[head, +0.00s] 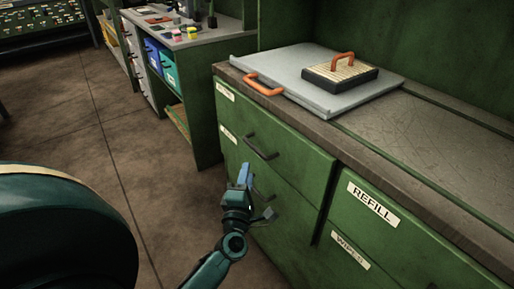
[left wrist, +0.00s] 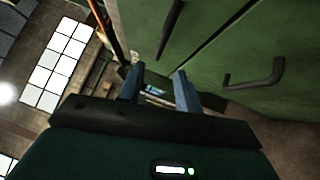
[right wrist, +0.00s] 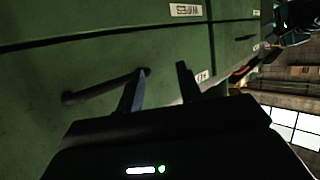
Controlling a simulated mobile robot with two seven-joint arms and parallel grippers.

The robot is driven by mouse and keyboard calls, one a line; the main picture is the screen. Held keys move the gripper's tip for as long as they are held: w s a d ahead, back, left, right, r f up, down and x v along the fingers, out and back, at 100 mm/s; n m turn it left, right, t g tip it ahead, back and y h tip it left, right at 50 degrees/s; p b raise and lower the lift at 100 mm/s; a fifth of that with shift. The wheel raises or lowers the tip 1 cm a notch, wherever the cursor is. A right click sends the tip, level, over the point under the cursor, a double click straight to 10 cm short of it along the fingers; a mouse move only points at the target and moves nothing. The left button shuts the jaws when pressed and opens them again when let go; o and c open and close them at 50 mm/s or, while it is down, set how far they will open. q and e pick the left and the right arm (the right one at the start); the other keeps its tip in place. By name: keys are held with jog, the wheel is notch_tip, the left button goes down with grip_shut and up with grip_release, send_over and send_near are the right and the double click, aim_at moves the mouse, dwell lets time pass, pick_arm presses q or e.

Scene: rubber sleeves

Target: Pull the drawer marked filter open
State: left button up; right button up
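No label reading "filter" can be made out. On the green cabinet, the left column has two small labels, an upper one (head: 225,92) and a lower one (head: 228,134), both too small to read. A dark bar handle (head: 260,148) sits on that column's front. My left gripper (head: 245,174) is just below and left of this handle. In the left wrist view its fingers (left wrist: 160,88) are apart and empty, with two dark handles beyond, one upper (left wrist: 170,28) and one right (left wrist: 257,76). My right gripper (right wrist: 162,85) is open beside a dark handle (right wrist: 103,87), under a WIPES label (right wrist: 186,9).
The right column has drawers labelled REFILL (head: 372,205) and WIPES (head: 350,251). A grey board (head: 300,75) with an orange handle and a black-edged block (head: 340,75) lie on the worktop. Open floor (head: 120,150) lies left of the cabinet.

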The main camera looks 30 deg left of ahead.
aim_at(254, 147)
pick_arm(q)
jog(key=b+x, duration=0.1)
jog(key=x, duration=1)
jog(key=shift+c, duration=0.3)
grip_shut()
